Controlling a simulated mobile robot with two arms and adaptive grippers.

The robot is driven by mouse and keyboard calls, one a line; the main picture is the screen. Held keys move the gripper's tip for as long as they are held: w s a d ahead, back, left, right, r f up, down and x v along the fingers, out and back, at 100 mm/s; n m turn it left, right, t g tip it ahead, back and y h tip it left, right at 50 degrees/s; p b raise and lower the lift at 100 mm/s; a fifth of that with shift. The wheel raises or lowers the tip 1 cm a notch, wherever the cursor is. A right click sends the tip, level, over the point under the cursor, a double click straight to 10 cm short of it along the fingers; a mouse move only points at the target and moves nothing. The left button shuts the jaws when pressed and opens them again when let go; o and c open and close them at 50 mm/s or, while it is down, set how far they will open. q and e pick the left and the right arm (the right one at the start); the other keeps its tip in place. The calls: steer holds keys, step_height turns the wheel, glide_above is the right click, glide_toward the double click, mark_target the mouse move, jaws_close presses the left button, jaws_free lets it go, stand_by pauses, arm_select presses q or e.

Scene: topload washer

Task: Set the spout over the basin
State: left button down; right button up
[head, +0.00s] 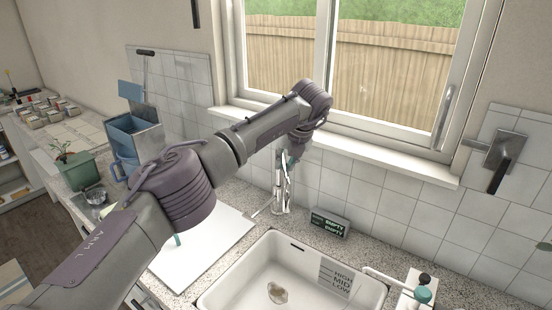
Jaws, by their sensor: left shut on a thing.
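The white sink basin (238,287) is set in the speckled counter at the bottom middle, with a small brownish thing at its bottom. A slim metal faucet (281,204) stands behind its back left corner. A thin spout-like rod (261,209) reaches left and forward from the faucet, beside the basin rather than over it. My left gripper (285,180) points down at the faucet's upper part and is shut on it. The gripper hides much of the faucet, so the exact contact is unclear. My right gripper is out of view.
A small dark sign box (330,224) stands right of the faucet. A white fixture with a green part (422,294) is at the basin's right. A white board (205,248) lies left of the basin. A blue-grey bin (134,140) and potted plant (77,168) stand further left.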

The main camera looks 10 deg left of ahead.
arm_select(q)
steer(key=shift+w+d+r+n+p, duration=0.1)
steer(key=shift+w+d+n+p, duration=0.2)
steer(key=shift+d+n+p, duration=0.25)
steer(key=shift+d, duration=0.1)
steer(key=c, duration=1)
jaws_free()
steer(key=v, duration=1.1)
steer(key=shift+d+r, duration=0.25)
steer(key=shift+r, duration=0.15)
